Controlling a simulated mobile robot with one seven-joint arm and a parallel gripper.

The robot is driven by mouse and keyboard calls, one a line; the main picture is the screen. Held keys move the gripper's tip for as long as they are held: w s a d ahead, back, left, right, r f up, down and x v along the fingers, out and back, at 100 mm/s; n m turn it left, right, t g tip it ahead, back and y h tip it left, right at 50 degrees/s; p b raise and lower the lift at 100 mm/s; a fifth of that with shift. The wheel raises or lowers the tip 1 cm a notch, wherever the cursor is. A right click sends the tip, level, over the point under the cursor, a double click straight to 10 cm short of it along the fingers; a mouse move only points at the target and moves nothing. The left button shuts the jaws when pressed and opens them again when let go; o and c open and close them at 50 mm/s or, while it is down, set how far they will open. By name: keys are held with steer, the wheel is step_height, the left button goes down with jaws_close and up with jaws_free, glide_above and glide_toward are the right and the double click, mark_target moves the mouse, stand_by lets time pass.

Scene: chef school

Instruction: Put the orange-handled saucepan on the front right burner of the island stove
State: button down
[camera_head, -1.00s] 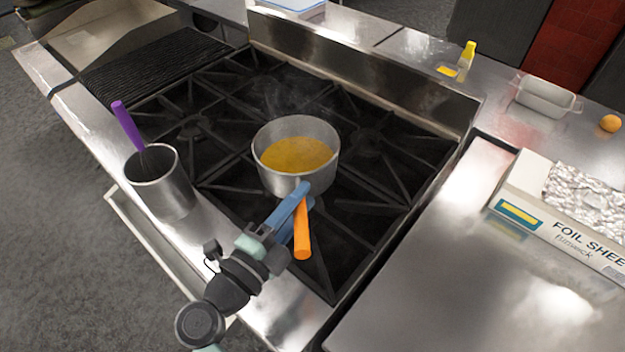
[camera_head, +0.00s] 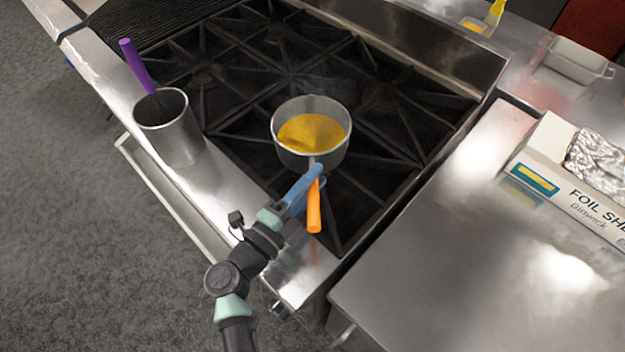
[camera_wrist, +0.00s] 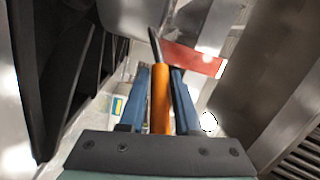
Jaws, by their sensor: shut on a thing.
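The orange-handled saucepan (camera_head: 311,138) holds a yellow-orange liquid and is over the front right part of the island stove (camera_head: 232,146) in the head view. My gripper (camera_head: 314,176) is shut on its handle close to the pan body. The orange grip sticks out toward the front beyond my fingers. In the wrist view the orange handle (camera_wrist: 160,95) lies between my two blue fingers (camera_wrist: 160,72). The pan looks about level. I cannot tell whether its base touches the grate. The burner under it is mostly hidden by the pan.
A metal pot (camera_head: 172,128) with a purple-handled utensil (camera_head: 135,66) stands on the stove's front ledge, left of my gripper. A foil box (camera_head: 562,178) lies on the steel counter (camera_head: 450,270) at right. A steel backsplash (camera_head: 420,62) bounds the burners behind.

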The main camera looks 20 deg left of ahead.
steer(key=c, duration=0.9)
jaws_free()
steer(key=shift+c, duration=0.2)
steer(key=o, duration=0.3)
